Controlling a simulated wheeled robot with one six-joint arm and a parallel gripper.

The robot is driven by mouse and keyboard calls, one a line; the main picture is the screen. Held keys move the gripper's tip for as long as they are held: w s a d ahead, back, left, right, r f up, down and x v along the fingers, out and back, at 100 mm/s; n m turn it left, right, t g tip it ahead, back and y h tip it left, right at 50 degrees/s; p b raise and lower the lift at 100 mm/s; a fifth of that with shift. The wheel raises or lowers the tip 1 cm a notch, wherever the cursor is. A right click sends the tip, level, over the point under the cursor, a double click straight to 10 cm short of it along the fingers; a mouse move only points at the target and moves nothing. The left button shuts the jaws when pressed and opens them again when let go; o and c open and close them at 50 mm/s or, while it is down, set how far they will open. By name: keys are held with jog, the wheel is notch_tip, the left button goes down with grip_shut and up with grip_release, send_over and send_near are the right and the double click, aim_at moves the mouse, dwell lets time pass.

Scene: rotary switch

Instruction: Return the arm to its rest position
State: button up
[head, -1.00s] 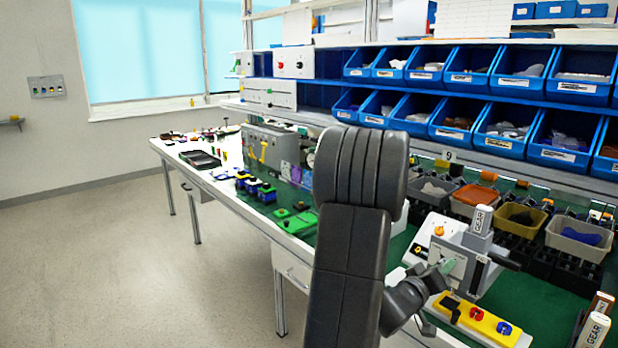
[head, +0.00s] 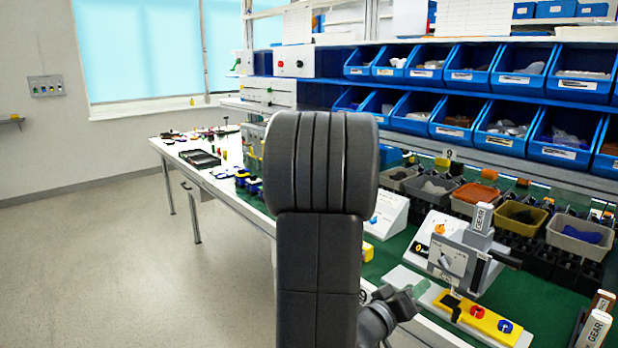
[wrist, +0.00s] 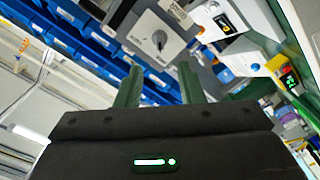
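My gripper (head: 412,292) is in front of the grey rotary switch box (head: 450,264) at the bench's front edge. Its green fingers stand apart with nothing between them. In the wrist view my gripper (wrist: 158,72) shows its two fingers clearly spaced. Beyond them is the switch's round dial (wrist: 158,39) on the grey box face. The fingers are apart from the dial. In the head view my dark arm stands upright in the middle and hides part of the bench behind it.
A yellow panel (head: 478,318) with a red and a blue knob lies just right of my gripper. Blue bins (head: 508,129) line the shelves behind the bench. White GEAR-labelled blocks (head: 594,330) stand at the lower right. The floor (head: 130,265) on the left is clear.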

aim_at(441, 265)
jog(key=x, duration=1.2)
jog(key=shift+d+p, duration=0.15)
jog(key=shift+p, duration=0.15)
jog(key=m+b, duration=0.1)
jog(key=m, duration=0.1)
jog(key=shift+m, duration=0.4)
jog(key=m+b, duration=0.2)
jog(key=m, duration=0.4)
jog(key=m+b, duration=0.1)
jog(key=m, duration=0.3)
jog(key=shift+m, duration=2.6)
